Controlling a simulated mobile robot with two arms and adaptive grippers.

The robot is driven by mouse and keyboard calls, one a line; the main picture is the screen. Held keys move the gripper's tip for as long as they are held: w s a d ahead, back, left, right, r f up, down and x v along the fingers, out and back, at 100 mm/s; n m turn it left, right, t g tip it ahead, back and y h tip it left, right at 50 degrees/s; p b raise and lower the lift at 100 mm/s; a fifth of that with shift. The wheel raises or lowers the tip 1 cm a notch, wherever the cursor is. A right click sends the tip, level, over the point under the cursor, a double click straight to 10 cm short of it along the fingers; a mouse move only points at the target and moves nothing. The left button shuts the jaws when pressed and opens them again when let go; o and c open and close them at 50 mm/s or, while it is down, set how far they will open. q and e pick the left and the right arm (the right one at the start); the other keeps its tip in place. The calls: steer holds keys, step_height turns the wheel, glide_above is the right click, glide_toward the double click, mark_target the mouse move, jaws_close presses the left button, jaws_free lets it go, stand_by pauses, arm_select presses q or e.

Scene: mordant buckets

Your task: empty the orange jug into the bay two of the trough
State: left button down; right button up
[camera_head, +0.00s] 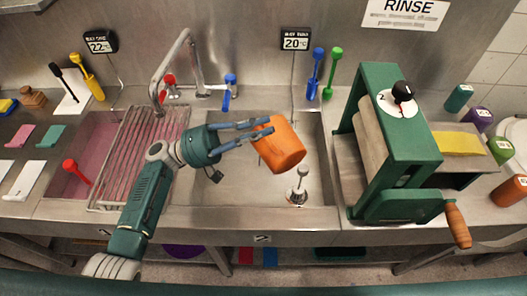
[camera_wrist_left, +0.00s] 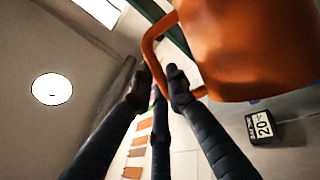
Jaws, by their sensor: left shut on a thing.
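The orange jug (camera_head: 278,147) is held in the air over the right basin, bay two (camera_head: 225,180) of the trough, and looks tilted. My left gripper (camera_head: 262,128) comes in from the left and is shut on its handle. In the left wrist view, the dark fingers (camera_wrist_left: 158,88) close around the handle of the orange jug (camera_wrist_left: 250,45). The jug's inside is hidden, and no stream of liquid shows. The bay two display (camera_head: 296,39) reads 20 °C. My right gripper is not in view.
A metal drain plug (camera_head: 298,190) stands in bay two. A wire rack (camera_head: 140,150) covers much of the left bay, with pink liquid below. A faucet (camera_head: 178,62) stands behind. A green press with a crank (camera_head: 390,140) is right of bay two.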

mark_target(270, 143)
arm_select(q)
steer(key=shift+w+a+f+n+t+h+b, duration=0.15)
steer(key=shift+w+a+f+n+t+b, duration=0.1)
steer(key=shift+w+n+b, duration=0.3)
steer(key=shift+w+a+f+n+t+h+b, duration=0.15)
steer(key=shift+w+a+n+b, duration=0.15)
steer(key=shift+b, duration=0.35)
stand_by(0.4)
